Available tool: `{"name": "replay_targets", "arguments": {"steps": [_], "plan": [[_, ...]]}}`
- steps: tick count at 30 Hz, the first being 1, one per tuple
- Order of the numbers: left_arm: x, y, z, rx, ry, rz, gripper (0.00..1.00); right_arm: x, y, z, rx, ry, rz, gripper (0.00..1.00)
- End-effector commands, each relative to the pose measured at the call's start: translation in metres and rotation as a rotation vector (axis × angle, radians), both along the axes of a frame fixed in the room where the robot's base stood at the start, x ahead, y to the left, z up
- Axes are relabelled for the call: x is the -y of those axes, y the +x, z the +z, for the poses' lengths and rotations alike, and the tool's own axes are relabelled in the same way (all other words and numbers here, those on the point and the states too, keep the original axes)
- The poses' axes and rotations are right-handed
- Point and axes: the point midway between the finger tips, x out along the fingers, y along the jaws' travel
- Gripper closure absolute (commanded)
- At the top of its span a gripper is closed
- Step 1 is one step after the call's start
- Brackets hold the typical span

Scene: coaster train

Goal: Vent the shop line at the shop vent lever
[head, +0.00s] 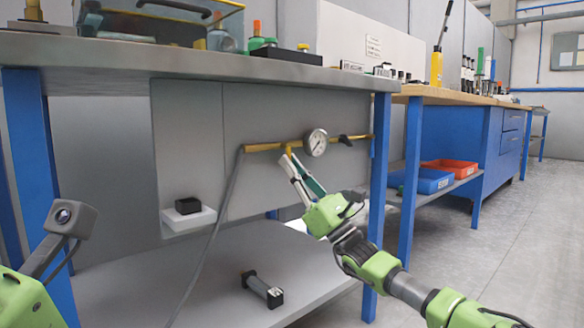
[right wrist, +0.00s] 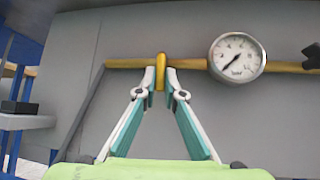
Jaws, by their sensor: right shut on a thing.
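A brass-yellow pipe (head: 262,147) runs across the grey panel under the near bench. A short yellow lever (right wrist: 161,72) stands across this pipe, left of the gauge; I see no label on it. My right gripper (right wrist: 161,80) is shut on the yellow lever, with one fingertip on each side. In the head view my right gripper (head: 288,158) reaches up to the pipe from below. A round white gauge (right wrist: 237,58) sits on the pipe; its needle points to the lower left. A black handle (right wrist: 312,56) is at the pipe's right. My left gripper's fingers are not in view.
A grey hose (head: 222,215) hangs from the pipe's left end. A blue bench leg (head: 379,190) stands close to my right arm. The lower shelf (head: 215,275) carries a dark cylindrical tool (head: 262,289). A black block (head: 188,205) sits on a white ledge at left.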

Motion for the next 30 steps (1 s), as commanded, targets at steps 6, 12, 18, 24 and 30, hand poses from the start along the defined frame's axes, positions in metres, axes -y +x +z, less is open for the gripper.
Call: {"name": "replay_targets", "arguments": {"steps": [6,12,18,24,30], "plan": [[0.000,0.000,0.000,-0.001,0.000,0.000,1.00,0.001,0.000,0.000,0.000,0.000,-0.002,0.74],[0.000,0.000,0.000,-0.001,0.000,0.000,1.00,0.000,0.000,0.000,-0.001,0.001,-0.001,0.74],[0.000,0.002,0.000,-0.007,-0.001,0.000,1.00,0.003,-0.001,-0.004,-0.002,0.001,-0.002,0.74],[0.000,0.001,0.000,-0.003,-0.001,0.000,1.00,0.019,-0.015,-0.025,-0.004,0.000,-0.003,0.74],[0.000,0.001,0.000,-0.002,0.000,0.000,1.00,0.042,-0.036,-0.056,-0.004,0.001,-0.002,0.74]]}}
